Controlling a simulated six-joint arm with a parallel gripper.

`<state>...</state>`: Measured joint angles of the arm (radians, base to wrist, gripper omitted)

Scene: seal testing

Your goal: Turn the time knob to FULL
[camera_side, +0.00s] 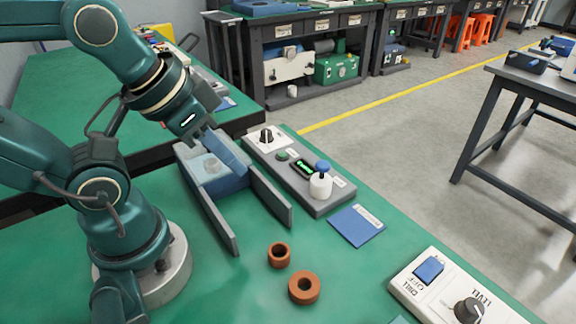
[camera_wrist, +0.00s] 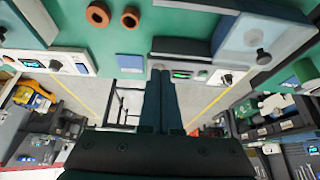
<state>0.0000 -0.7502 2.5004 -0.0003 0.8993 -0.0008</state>
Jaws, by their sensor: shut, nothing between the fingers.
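A black pointer knob (camera_side: 266,135) stands on a white plate at the far end of a grey control box (camera_side: 312,205). I take it for the time knob; its marks are too small to read. It also shows right of my fingers in the wrist view (camera_wrist: 227,78). My gripper (camera_side: 237,165) is shut and empty, left of the box and apart from the knob. Its fingers (camera_wrist: 163,75) lie together in the wrist view.
A blue fixture with grey side walls (camera_side: 284,204) stands beside the box, close to my gripper. Two brown rings (camera_side: 279,256) (camera_side: 304,288) and a blue card (camera_side: 357,226) lie on the green table. A white box with a LEVEL knob (camera_side: 467,310) sits front right.

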